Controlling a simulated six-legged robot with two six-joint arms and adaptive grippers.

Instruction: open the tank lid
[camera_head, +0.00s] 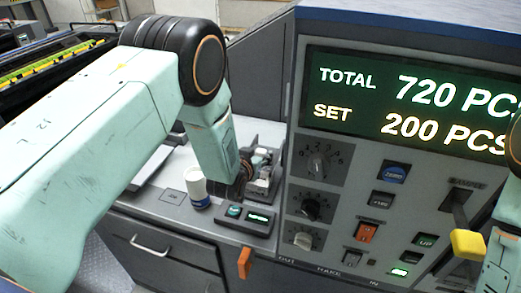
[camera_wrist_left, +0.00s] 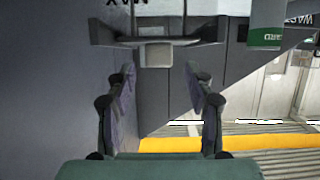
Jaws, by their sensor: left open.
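My left arm reaches in from the left in the head view, and its gripper (camera_head: 243,186) is down at the counter beside the console, partly hidden by the arm. In the left wrist view my left gripper (camera_wrist_left: 162,85) is open and empty, with its two fingers apart. Beyond the fingertips is a dark bar with a light grey block (camera_wrist_left: 156,54) at its middle. It lies against a grey surface with upside-down MAX lettering. I cannot tell for sure whether this is the tank lid. My right gripper is not in view; only a pale green arm part shows at the right edge.
A small panel with green buttons (camera_head: 246,218) lies in front. The console (camera_head: 330,225) with knobs, buttons and a yellow-tipped lever (camera_head: 468,243) rises to the right.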

